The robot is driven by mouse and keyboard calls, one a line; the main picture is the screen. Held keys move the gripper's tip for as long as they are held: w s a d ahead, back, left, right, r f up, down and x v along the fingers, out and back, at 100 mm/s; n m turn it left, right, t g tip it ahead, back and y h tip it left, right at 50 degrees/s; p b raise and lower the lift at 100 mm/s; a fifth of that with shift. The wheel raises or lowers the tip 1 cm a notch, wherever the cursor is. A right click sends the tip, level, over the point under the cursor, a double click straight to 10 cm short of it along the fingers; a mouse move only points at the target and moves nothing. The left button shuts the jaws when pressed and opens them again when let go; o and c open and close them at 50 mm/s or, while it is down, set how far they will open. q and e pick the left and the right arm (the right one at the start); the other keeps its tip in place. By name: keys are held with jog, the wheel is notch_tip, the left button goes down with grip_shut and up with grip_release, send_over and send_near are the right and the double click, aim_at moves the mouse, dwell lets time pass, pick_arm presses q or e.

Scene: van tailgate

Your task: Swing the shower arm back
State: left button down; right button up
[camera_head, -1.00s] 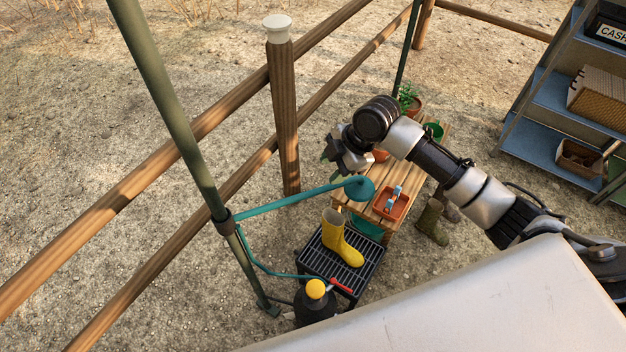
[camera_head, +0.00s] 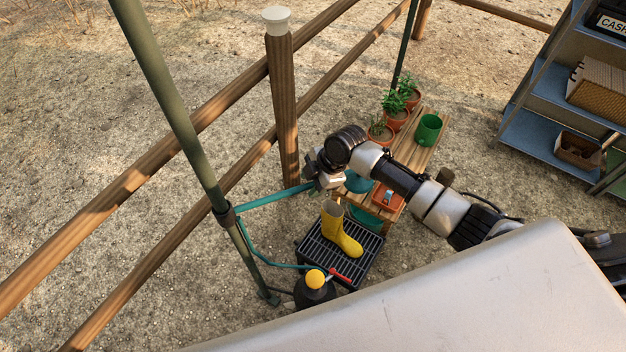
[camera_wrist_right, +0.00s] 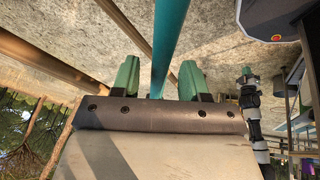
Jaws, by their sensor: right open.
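The teal shower arm (camera_head: 268,199) runs out from a collar (camera_head: 226,215) on the green pole, with its round teal head (camera_head: 357,184) at the far end, over the side of the wooden bench. My right gripper (camera_head: 313,182) is at the arm, short of the head, and hides part of it. In the right wrist view the shower arm (camera_wrist_right: 164,45) passes between the two green fingers of the open right gripper (camera_wrist_right: 160,76), with a gap on either side.
A yellow boot (camera_head: 340,235) stands on a black grate (camera_head: 322,255) below the shower arm. A black sprayer (camera_head: 314,292) with a yellow knob stands in front. A wooden fence post (camera_head: 283,100) stands behind.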

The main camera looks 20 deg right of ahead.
grip_shut()
pick_arm(q)
jog(key=shift+d, duration=0.1)
pick_arm(e)
jog(key=shift+w, duration=0.1)
